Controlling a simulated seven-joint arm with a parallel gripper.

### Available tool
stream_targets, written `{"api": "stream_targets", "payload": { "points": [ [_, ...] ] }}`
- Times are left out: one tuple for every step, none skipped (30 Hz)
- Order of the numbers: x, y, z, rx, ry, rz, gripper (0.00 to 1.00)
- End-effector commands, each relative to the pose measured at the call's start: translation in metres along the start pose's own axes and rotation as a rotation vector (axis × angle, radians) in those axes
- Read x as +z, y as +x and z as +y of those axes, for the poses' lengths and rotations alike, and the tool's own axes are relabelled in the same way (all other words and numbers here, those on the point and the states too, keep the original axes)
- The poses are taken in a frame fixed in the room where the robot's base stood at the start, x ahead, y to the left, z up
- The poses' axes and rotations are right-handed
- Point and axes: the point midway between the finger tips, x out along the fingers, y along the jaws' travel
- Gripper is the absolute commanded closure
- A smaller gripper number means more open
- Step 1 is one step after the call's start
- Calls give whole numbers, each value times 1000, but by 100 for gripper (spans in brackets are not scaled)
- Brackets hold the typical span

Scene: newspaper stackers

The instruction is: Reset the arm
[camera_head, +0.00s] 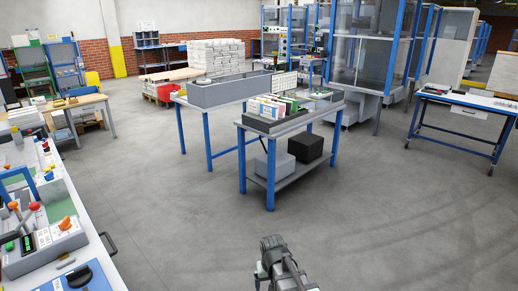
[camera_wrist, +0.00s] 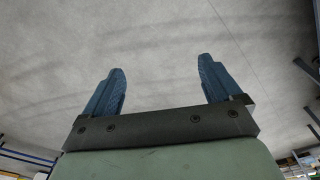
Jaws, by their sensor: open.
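My gripper (camera_wrist: 160,85) is open in the wrist view, with its two blue fingers wide apart. Nothing is between the fingers; only grey concrete floor shows behind them. In the head view my arm's end (camera_head: 274,262) shows at the bottom, right of the middle, over bare floor. It is apart from the tables, and its fingers are too small to make out there.
A blue-legged table (camera_head: 270,190) ahead bears a grey tray of coloured packets (camera_head: 268,112). A second table (camera_head: 208,150) with a long grey bin (camera_head: 230,92) stands behind it. A control bench (camera_head: 102,262) lines the left; a wheeled table (camera_head: 455,136) stands right. Open floor surrounds my arm.

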Motion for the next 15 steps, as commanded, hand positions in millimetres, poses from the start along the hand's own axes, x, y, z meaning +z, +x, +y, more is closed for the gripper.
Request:
{"api": "stream_targets", "payload": {
  "points": [
    [14,10,20,0,27,-14,8],
    [20,14,29,-1,39,-21,8],
    [27,20,40,-2,53,-29,8],
    [32,24,48,-4,64,-34,8],
    [37,28,55,-5,73,-39,8],
    [43,33,64,-6,86,-45,8],
    [47,36,69,-7,94,-49,8],
    [52,39,75,-7,102,-53,8],
    [58,42,82,-9,112,-59,8],
    [62,45,87,-9,119,-62,8],
    [66,47,92,-10,127,-66,8],
    [71,50,97,-11,136,-70,8],
    [76,53,102,-12,143,-74,8],
    [80,55,106,-13,150,-77,8],
    [85,58,111,-15,159,-81,8]
  ]
}}
